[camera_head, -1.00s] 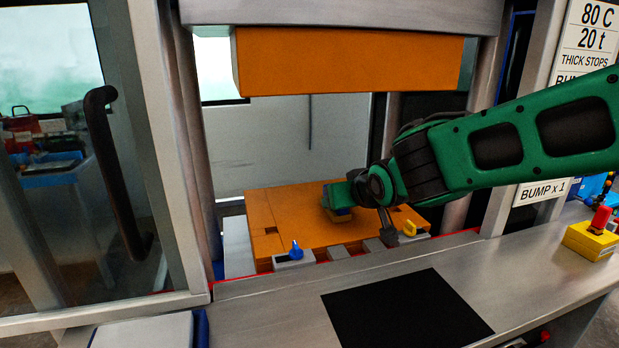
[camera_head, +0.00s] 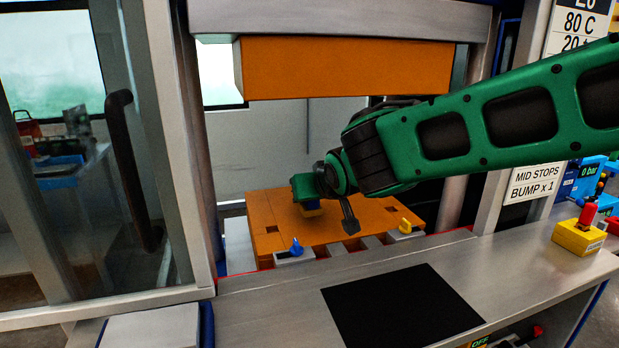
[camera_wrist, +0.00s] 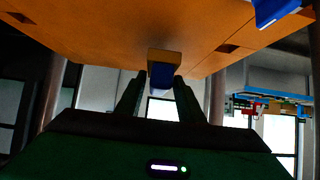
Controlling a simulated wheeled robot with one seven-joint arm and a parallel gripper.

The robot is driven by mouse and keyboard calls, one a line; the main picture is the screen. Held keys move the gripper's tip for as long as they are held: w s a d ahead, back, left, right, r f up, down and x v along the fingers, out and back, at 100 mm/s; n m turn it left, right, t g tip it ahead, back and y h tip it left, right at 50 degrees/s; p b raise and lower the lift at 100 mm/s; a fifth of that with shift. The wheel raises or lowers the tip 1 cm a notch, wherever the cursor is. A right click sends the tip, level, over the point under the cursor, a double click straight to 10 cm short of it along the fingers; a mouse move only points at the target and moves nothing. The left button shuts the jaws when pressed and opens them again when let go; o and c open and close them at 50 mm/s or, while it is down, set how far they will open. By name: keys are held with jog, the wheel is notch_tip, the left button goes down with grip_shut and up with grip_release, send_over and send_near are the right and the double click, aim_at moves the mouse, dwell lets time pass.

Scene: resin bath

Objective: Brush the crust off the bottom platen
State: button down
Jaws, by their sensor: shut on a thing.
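The bottom platen (camera_head: 375,217) is a flat orange plate low inside the press; it fills the top of the wrist view (camera_wrist: 100,30). My gripper (camera_head: 309,200) is over the platen's left-middle part. In the wrist view my gripper (camera_wrist: 160,92) is shut on a brush (camera_wrist: 162,72) with a blue part and a tan block. The brush's tan end (camera_head: 313,212) shows just under the gripper, at or close above the platen; contact is unclear. My arm hides part of the platen's back right. I cannot make out any crust on the visible surface.
The orange upper platen (camera_head: 345,68) hangs above my arm. A blue lever (camera_head: 296,247) and a yellow lever (camera_head: 405,226) stand along the platen's front edge. An open glass door (camera_head: 90,170) is at left. The front bench holds a black mat (camera_head: 400,305) and a yellow control box (camera_head: 579,238).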

jog(key=shift+a+r, duration=0.1)
jog(key=shift+r, duration=2.6)
